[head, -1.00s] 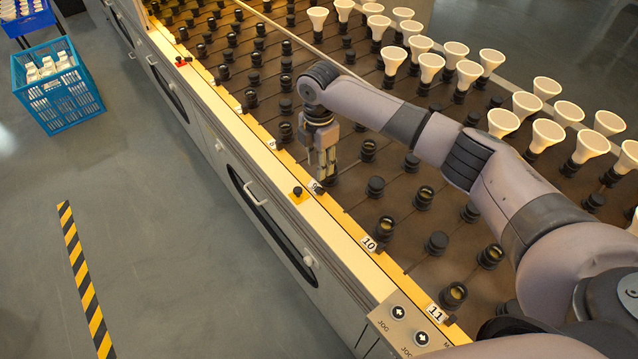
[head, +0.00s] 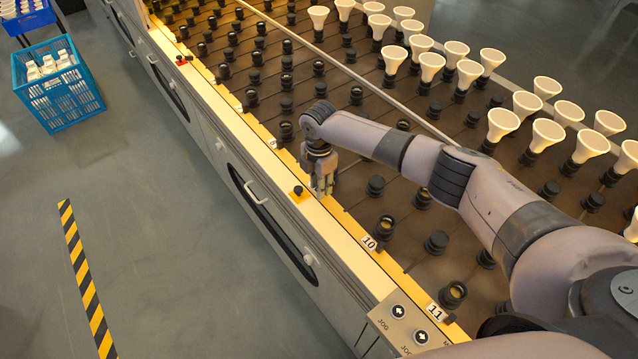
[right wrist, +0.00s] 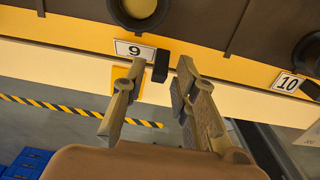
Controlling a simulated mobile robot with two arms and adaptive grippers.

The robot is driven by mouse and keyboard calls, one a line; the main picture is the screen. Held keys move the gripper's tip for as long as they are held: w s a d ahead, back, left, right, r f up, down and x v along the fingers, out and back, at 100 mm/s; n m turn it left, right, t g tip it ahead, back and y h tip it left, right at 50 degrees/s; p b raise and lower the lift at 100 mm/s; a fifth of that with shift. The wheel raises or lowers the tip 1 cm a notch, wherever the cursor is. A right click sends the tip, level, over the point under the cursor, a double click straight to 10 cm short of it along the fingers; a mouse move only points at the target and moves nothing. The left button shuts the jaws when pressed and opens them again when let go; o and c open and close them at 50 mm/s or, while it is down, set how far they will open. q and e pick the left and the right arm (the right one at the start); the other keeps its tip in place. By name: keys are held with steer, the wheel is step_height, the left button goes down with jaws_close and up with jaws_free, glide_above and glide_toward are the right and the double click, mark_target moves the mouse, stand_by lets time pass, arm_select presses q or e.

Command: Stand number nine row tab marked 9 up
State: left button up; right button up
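The row tab marked 9 (right wrist: 135,50) shows in the right wrist view as a white plate with a black 9 on the yellow rail. A small black block (right wrist: 161,66) sits just to the right of the plate. My right gripper (right wrist: 158,76) is open, with one finger on each side of the block and nothing clearly held. Whether a finger touches the block I cannot tell. In the head view my right gripper (head: 323,190) points down at the rail and hides the 9 tab. My left gripper is not in view.
Tabs 10 (head: 369,243) and 11 (head: 436,312) lie along the yellow rail. A yellow-based black button (head: 298,193) sits on the ledge close to the gripper. A jog panel (head: 398,312) is at the front.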

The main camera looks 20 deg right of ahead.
jaws_close()
stand_by(0.3)
steer(key=shift+s+a+r+h+p, duration=0.15)
steer(key=shift+a+h+p, duration=0.2)
steer(key=shift+h+p, duration=0.35)
steer(key=shift+a+t+h+p, duration=0.3)
steer(key=shift+t+h+p, duration=0.1)
steer(key=shift+h+p, duration=0.1)
steer(key=shift+s+a+f+t+h, duration=0.15)
steer(key=shift+a+t+h, duration=0.1)
steer(key=shift+h, duration=0.25)
steer(key=shift+s+a+f+t+h, duration=0.1)
steer(key=shift+a+t+h, duration=0.1)
steer(key=shift+h, duration=0.3)
steer(key=shift+s+a+f+t+h, duration=0.15)
steer(key=shift+a+t+h, duration=0.25)
steer(key=shift+h, duration=0.6)
steer(key=shift+f, duration=0.1)
